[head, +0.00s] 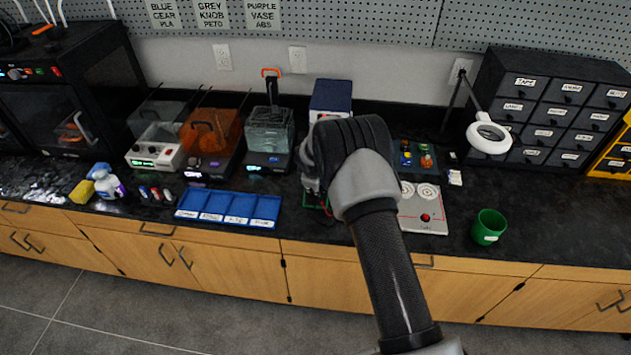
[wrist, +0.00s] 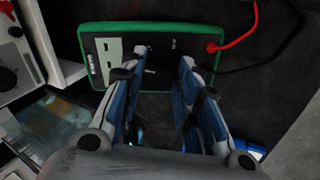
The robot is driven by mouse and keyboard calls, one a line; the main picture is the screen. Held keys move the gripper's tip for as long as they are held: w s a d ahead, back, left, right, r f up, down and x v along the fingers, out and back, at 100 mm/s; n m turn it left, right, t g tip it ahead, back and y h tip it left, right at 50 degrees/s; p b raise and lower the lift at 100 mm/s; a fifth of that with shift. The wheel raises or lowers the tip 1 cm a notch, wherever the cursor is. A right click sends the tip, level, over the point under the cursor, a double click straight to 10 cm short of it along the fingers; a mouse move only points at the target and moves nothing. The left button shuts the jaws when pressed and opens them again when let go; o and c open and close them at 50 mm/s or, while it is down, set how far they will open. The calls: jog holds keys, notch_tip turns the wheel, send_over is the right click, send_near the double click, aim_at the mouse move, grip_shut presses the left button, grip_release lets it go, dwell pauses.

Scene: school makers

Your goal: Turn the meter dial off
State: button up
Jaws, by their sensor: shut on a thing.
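The meter (wrist: 107,34) is a flat device with a green rim and a dark face, seen in the wrist view. Red and black leads come out of its right side. In the head view only a bit of its green edge (head: 314,203) shows, beside my arm. My gripper (wrist: 164,62) reaches over the meter's middle, its two blue-padded fingers closed on the meter dial. The dial is mostly hidden between the fingertips, so I cannot read its setting. In the head view my wrist covers my gripper.
A blue tray (head: 183,213) lies to the left on the black counter. A grey panel with a red button (head: 443,229) and a green cup (head: 489,226) are to the right. A blue-topped box (head: 331,95) stands behind. Counter right of the cup is clear.

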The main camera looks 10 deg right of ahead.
jog(key=shift+n+p, duration=0.5)
jog(key=shift+n, duration=0.7)
jog(key=o, duration=1.1)
jog(key=shift+c, duration=0.2)
jog(key=v, duration=1.2)
